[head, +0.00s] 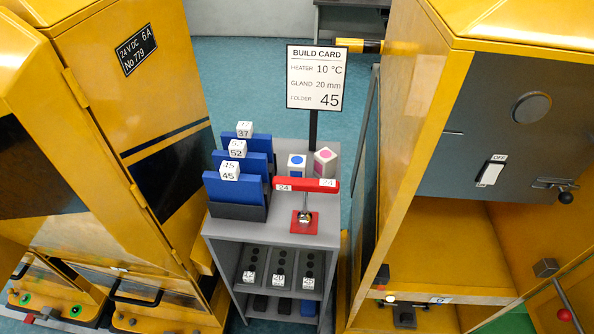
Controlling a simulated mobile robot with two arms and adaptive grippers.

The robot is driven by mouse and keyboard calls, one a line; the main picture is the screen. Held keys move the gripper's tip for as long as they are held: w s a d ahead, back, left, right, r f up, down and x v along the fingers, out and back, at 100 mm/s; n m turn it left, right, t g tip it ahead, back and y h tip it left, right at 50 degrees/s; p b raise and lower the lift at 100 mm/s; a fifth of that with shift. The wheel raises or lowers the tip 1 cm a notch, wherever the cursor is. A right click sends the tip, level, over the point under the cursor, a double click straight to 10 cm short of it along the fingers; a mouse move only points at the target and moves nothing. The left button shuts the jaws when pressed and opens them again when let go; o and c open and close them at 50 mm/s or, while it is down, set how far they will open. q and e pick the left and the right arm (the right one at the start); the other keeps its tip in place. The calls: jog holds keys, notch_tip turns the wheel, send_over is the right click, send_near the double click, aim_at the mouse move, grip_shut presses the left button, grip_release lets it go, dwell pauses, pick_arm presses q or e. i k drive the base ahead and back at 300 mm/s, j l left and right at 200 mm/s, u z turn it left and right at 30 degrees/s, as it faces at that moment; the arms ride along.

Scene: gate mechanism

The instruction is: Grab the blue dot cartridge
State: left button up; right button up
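The blue dot cartridge (297,167) is a small white block with a blue dot on its top. It stands upright on the top of the grey shelf unit (240,229), towards the back. A similar white block with a pink dot (325,161) stands just to its right, slightly turned. The red-handled tool (306,185), marked 24, is in front of both blocks and may hide their lower parts. Neither of my grippers is in the head view.
Blue folders (236,188) with numbered white tags stand left of the cartridges. A build card sign (316,78) on a black post rises behind them. Yellow cabinets flank the unit on the left (110,140) and right (410,120). Lower shelves hold numbered black parts (279,270).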

aim_at(296, 163)
jog(key=k+j, duration=0.15)
jog(key=j, duration=0.2)
jog(key=k+j, duration=0.1)
jog(key=j, duration=0.25)
jog(key=k+j, duration=0.15)
jog(key=j, duration=0.15)
jog(key=k+j, duration=0.15)
jog(key=j, duration=0.2)
jog(key=k+j+z, duration=0.1)
jog(key=j, duration=0.25)
